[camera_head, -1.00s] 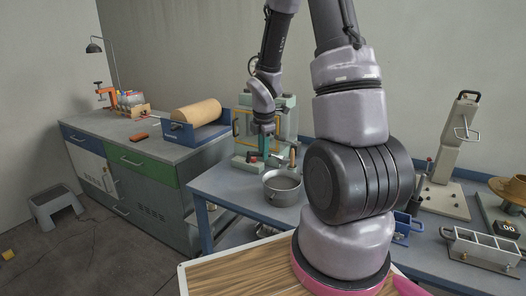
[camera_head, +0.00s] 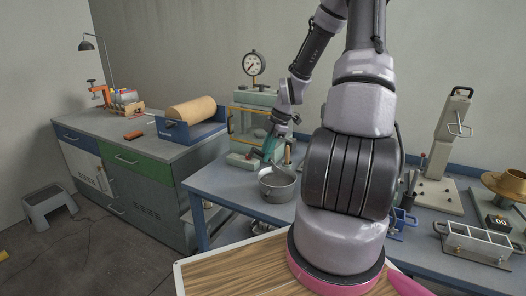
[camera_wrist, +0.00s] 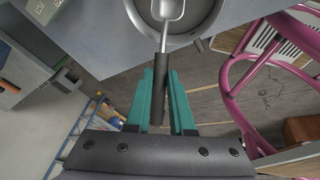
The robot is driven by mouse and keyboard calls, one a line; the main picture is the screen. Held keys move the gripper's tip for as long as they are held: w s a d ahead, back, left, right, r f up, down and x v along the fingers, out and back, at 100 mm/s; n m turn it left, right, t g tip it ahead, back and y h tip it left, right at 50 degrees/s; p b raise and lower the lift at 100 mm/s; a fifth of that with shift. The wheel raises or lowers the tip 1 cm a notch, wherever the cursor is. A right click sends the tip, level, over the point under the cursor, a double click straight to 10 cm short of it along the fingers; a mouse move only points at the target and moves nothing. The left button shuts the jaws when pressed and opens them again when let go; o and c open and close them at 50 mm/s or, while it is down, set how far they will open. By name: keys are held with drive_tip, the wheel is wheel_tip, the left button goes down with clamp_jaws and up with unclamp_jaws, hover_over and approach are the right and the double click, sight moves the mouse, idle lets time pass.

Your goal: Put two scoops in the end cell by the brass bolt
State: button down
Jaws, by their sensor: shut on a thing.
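My gripper (camera_head: 268,152) is shut on the black handle of a scoop (camera_wrist: 160,66). The scoop's metal bowl points away from the teal fingers and overlaps the pot in the wrist view; whether it is inside or above the pot I cannot tell. The grey metal pot (camera_head: 277,193) stands on the blue bench just below my gripper, and its rim shows in the wrist view (camera_wrist: 207,30). The pot holds something grey. A metal mould (camera_head: 478,247) with a row of open cells sits at the right of the bench. The brass bolt is too small to make out clearly.
A white lever press (camera_head: 447,150) stands at the back right. A gauge press (camera_head: 255,105) stands behind the pot. My arm hides the middle of the bench.

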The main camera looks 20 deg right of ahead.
sight(271, 161)
drive_tip(key=shift+d+f+y, duration=0.25)
drive_tip(key=shift+f+y, duration=0.05)
drive_tip(key=shift+f, duration=0.05)
drive_tip(key=shift+w+d+f, duration=0.1)
drive_tip(key=shift+d+f, duration=0.05)
drive_tip(key=shift+f, duration=2.7)
